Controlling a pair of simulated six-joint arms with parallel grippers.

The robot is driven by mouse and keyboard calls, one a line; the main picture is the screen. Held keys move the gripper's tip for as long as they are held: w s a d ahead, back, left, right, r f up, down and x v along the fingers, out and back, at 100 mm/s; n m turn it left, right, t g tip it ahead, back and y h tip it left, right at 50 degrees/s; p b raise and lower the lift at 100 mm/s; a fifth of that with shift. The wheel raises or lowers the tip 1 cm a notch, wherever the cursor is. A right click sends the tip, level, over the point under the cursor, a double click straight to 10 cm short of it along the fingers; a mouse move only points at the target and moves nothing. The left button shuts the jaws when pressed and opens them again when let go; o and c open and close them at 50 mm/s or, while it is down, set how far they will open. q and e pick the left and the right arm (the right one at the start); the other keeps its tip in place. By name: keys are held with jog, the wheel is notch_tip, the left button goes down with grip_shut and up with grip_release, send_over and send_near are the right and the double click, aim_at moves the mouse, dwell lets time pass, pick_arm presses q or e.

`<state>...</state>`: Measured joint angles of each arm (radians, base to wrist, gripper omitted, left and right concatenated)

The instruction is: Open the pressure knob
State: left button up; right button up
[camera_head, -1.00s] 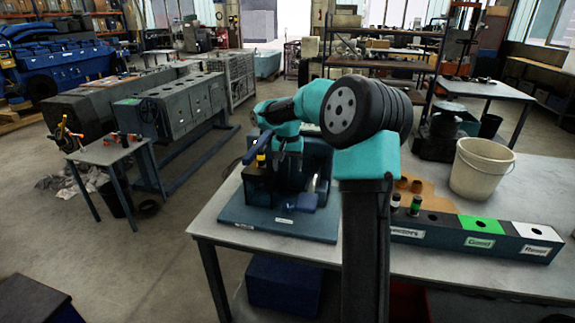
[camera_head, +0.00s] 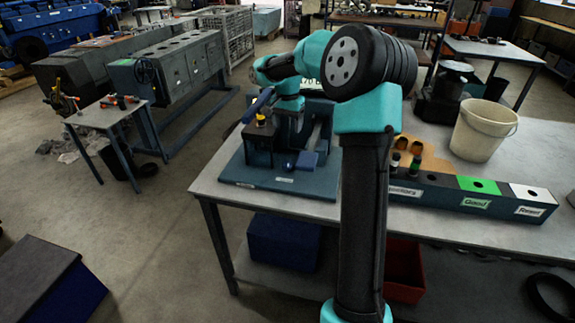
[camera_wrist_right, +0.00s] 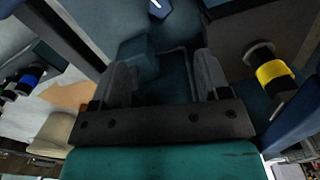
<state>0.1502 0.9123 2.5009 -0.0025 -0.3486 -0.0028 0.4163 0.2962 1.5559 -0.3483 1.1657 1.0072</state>
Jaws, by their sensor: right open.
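The dark blue injector test stand (camera_head: 235,170) sits on the left part of the grey bench. A small round blue part (camera_head: 288,166), possibly the pressure knob, is low on its front; I cannot confirm which part is the knob. An injector with a yellow band (camera_head: 261,121) stands upright in it, and also shows in the right wrist view (camera_wrist_right: 274,73). A blue lever handle (camera_head: 258,105) slants beside it. My right gripper (camera_wrist_right: 163,85) is open, its two grey fingers apart over the stand, with nothing clearly between them. In the head view its fingertips are hard to make out. My left gripper is out of view.
A dark rack (camera_head: 430,193) with green "Good" and white labelled sections lies along the bench to the right. Injectors stand at its left end. A whitish bucket (camera_head: 483,130) stands behind it. The bench's front edge is clear at the left.

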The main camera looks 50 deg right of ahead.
aim_at(287, 164)
jog(key=shift+f, duration=0.1)
notch_tip(287, 164, down, 17)
jog(key=shift+f, duration=0.15)
dwell(0.7)
jog(key=c, duration=0.9)
